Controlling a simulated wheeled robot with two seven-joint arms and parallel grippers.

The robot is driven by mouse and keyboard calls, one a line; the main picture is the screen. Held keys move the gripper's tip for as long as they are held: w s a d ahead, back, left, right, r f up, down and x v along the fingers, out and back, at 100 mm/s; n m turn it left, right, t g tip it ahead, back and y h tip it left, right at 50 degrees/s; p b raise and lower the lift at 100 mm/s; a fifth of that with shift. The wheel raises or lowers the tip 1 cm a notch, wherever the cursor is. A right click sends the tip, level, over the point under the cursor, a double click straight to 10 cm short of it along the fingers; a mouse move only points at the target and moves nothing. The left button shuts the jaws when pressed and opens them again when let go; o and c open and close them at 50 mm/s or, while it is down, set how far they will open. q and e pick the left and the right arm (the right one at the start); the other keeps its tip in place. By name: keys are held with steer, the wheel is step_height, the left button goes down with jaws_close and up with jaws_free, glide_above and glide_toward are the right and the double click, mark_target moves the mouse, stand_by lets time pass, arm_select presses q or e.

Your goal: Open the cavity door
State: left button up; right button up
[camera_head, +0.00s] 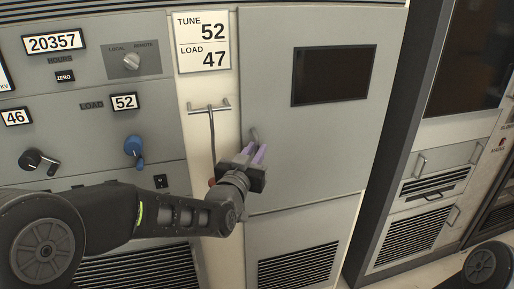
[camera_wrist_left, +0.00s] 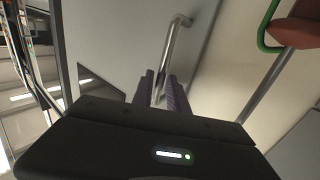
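The cavity door (camera_head: 310,150) is a grey panel with a dark window, and it looks closed, flush in its cabinet. Its metal bar handle (camera_head: 254,134) is at the door's left edge, and its upper part shows above my left gripper (camera_head: 256,153). In the left wrist view the handle (camera_wrist_left: 177,45) runs down between the two purple fingers of my left gripper (camera_wrist_left: 161,90). The fingers are close on both sides of the bar; whether they press on it is not clear. The lower end of the handle is hidden. My right gripper is not in view.
A T-shaped metal hook rod (camera_head: 210,108) hangs on the cream strip left of the door. A knob panel (camera_head: 90,110) is further left, behind my left arm. Another rack (camera_head: 425,180) stands to the right. Bare floor shows at the lower right.

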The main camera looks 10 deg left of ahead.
arm_select(q)
steer(key=shift+w, duration=0.6)
jaws_close()
stand_by(1.1)
